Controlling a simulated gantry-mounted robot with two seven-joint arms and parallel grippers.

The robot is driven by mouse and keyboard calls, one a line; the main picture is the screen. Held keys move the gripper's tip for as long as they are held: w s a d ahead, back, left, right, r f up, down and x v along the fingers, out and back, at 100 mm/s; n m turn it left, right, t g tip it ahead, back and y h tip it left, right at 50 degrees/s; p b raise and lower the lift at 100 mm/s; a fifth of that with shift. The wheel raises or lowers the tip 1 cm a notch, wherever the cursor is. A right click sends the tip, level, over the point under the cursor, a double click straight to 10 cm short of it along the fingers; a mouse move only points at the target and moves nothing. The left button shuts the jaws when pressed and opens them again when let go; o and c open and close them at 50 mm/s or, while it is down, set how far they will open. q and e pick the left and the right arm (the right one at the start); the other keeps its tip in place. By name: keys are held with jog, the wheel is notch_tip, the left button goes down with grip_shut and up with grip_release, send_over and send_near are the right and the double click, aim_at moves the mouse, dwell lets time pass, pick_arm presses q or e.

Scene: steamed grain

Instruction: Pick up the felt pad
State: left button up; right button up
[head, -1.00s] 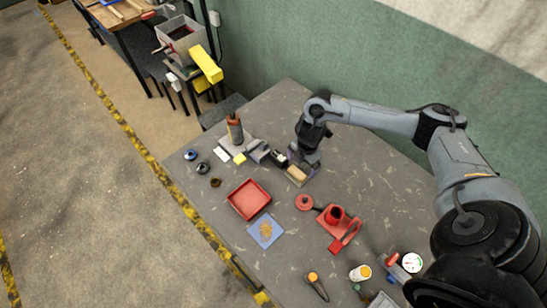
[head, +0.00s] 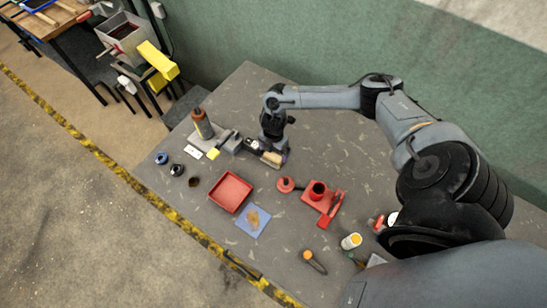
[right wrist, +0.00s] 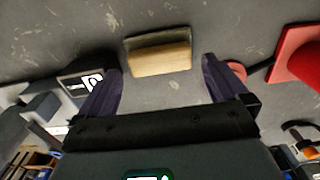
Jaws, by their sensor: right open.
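A small block with a tan front and a grey-brown top, which looks like the felt pad (right wrist: 160,58), lies on the grey table. It shows in the head view (head: 271,160) just at my right gripper (head: 279,150). In the right wrist view my right gripper (right wrist: 160,66) is open, with one dark finger on each side of the pad and gaps between. The pad sits near the fingertip line; I cannot tell whether the fingers reach down beside it. My left gripper is out of view.
A black item with a white mark (right wrist: 88,82) lies close to the left finger. A red round piece (head: 286,184) and a red stand (head: 322,196) are to the right. A red tray (head: 230,191) and a blue cloth (head: 246,229) lie nearer; a brown bottle (head: 202,124) stands left.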

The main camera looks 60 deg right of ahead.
jog(key=shift+f, duration=1.25)
jog(key=c, duration=0.9)
jog(key=shift+r, duration=0.15)
jog(key=shift+r, duration=0.55)
notch_tip(320, 180, up, 2)
jog(key=shift+r, duration=0.25)
jog(key=s+d+r, duration=0.2)
jog(key=s, duration=0.1)
jog(key=s+d+r, duration=0.2)
jog(key=s, duration=0.1)
jog(key=s+d+r+b, duration=0.1)
jog(key=s+d+r, duration=0.1)
jog(key=s+r, duration=0.1)
jog(key=shift+s, duration=0.5)
